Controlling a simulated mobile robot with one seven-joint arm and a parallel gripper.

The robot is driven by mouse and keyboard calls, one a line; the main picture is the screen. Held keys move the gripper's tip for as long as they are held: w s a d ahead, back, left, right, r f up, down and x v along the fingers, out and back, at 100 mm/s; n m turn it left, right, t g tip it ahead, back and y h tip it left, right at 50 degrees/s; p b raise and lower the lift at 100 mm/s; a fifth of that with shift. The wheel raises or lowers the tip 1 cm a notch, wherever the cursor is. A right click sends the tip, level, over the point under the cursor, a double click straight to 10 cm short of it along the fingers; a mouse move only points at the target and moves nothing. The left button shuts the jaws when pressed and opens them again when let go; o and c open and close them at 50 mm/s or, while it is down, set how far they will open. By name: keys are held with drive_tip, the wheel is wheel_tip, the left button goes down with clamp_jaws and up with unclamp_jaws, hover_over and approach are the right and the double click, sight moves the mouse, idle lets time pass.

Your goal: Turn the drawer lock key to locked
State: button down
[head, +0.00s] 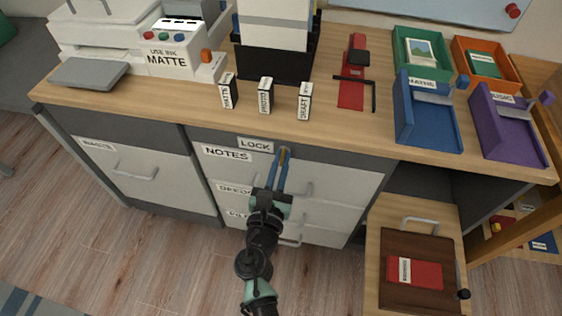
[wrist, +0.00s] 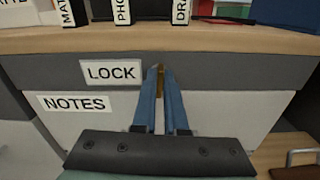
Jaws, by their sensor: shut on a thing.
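The drawer lock key (wrist: 161,80) is a small brass-coloured piece on the dark strip under the desk top, just right of the LOCK label (wrist: 110,73). My gripper (wrist: 157,72) has its two blue fingers shut on the key, and they hide most of it. In the head view the key (head: 284,152) shows between the fingertips. The key looks roughly upright, but its exact angle is hard to tell. The NOTES drawer (head: 335,187) is below the lock and looks closed.
The desk top (head: 200,104) overhangs just above the lock. Small labelled blocks (head: 265,95) stand near its front edge, and a printer (head: 165,50) stands at left. At lower right a wooden drawer front or board (head: 375,262) projects with a red item. Floor (head: 150,250) is clear at left.

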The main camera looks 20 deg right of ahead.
drive_tip(key=m+b, duration=0.2)
drive_tip(key=m, duration=0.2)
drive_tip(key=shift+f+b, duration=0.2)
drive_tip(key=shift+b, duration=0.1)
drive_tip(key=shift+s+d+f+m+b, duration=0.1)
drive_tip(key=shift+m+b, duration=3.85)
drive_tip(key=shift+m, duration=2.45)
drive_tip(key=c, duration=1)
unclamp_jaws()
drive_tip(key=shift+o, duration=0.2)
drive_tip(key=shift+s, duration=0.1)
drive_tip(key=v, duration=1.2)
drive_tip(key=shift+s+a, duration=0.25)
drive_tip(key=shift+s, duration=0.05)
